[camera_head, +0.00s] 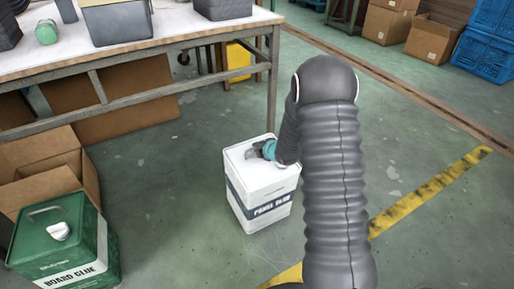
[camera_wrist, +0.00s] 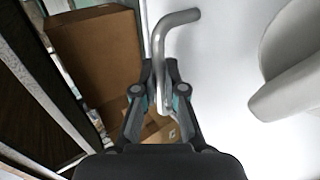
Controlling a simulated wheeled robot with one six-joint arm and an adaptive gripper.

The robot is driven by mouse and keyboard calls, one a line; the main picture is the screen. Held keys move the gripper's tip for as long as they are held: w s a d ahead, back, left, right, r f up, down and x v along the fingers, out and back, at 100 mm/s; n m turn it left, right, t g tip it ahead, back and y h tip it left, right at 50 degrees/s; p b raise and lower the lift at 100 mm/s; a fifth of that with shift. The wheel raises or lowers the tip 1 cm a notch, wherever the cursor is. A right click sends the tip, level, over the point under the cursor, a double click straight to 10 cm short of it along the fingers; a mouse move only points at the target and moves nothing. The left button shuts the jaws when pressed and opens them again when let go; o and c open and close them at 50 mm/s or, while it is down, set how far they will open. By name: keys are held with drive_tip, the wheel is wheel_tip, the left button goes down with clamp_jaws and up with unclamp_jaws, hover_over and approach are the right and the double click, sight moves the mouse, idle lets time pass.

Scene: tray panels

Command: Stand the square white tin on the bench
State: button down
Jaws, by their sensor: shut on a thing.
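The square white tin (camera_head: 262,190) is upright beside the bench's front leg, with a dark band lettered as a glue label. Its white top fills the right of the wrist view (camera_wrist: 225,110), with a pale round cap (camera_wrist: 290,70). My gripper (camera_head: 262,150) is at the tin's top. In the wrist view my gripper (camera_wrist: 160,78) is shut on the tin's grey bent handle (camera_wrist: 178,19). I cannot tell whether the tin's base touches the floor. The bench (camera_head: 150,33) has a white top at the upper left, above the tin's level.
On the bench stand grey bins (camera_head: 118,22) and a green bottle (camera_head: 46,32). A green tin (camera_head: 65,240) is at lower left, near open cardboard boxes (camera_head: 45,165). Blue crates (camera_head: 485,50) and cartons (camera_head: 430,38) are at the far right. Floor between is clear.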

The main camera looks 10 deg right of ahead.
drive_tip(key=shift+s+f+b, duration=0.2)
drive_tip(key=shift+f+b, duration=0.25)
drive_tip(key=shift+f, duration=0.15)
drive_tip(key=shift+s+f+b, duration=0.15)
drive_tip(key=shift+f+b, duration=0.25)
drive_tip(key=shift+f, duration=0.15)
drive_tip(key=c, duration=1.2)
unclamp_jaws()
drive_tip(key=shift+d, duration=0.15)
drive_tip(key=shift+c, duration=0.2)
drive_tip(key=shift+o, duration=0.3)
drive_tip(key=shift+w, duration=0.1)
drive_tip(key=shift+r, duration=0.1)
drive_tip(key=shift+o, duration=1)
drive_tip(key=shift+a, duration=0.2)
drive_tip(key=o, duration=0.5)
drive_tip(key=shift+c, duration=0.2)
drive_tip(key=shift+w, duration=0.1)
